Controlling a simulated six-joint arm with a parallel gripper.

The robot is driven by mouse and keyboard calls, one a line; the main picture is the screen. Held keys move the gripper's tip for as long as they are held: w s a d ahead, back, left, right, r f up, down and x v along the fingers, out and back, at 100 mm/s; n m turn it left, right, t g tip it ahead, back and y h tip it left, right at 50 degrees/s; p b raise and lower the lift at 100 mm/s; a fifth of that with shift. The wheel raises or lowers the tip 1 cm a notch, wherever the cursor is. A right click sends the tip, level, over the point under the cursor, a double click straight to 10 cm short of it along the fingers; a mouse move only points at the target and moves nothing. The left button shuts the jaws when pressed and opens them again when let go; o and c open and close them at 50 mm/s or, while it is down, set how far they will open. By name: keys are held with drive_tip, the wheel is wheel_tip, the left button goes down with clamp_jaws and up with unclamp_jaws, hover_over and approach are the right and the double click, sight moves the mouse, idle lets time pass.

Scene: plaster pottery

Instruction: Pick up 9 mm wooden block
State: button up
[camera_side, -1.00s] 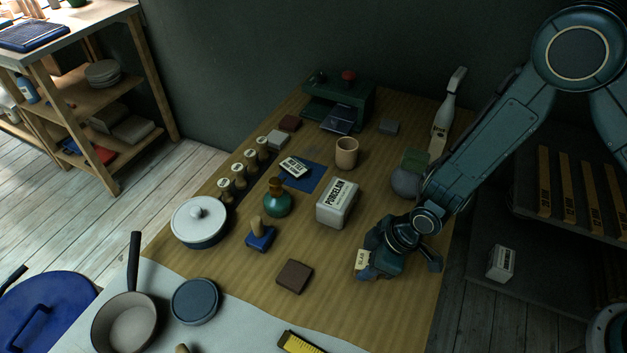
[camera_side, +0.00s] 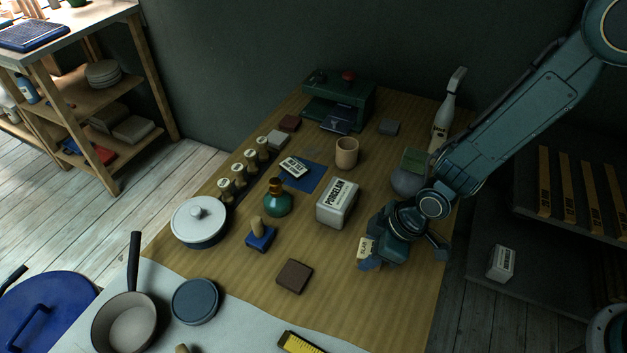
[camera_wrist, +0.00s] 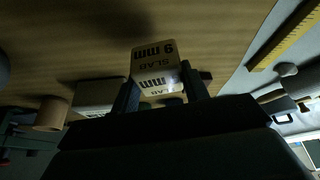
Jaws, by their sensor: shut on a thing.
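The 9 mm wooden block (camera_side: 366,247) is a small pale block near the right edge of the wooden table. In the wrist view the block (camera_wrist: 155,62) shows the dark print "9 mm SLAB", upside down. My gripper (camera_side: 371,254) is shut on it, with one dark finger on each side in the wrist view (camera_wrist: 158,88). The block appears held above the table, its far side hidden by the gripper. In the side view my gripper covers part of it.
A white porcelain box (camera_side: 337,204) stands left of my gripper, with a tan cup (camera_side: 346,153) behind it. A grey ball (camera_side: 404,183) lies behind my gripper. A brown slab (camera_side: 294,276) lies front left. The wood between slab and gripper is clear.

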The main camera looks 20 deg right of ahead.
wheel_tip(320, 180, up, 16)
drive_tip(key=shift+f, duration=0.15)
idle(0.4)
idle(0.5)
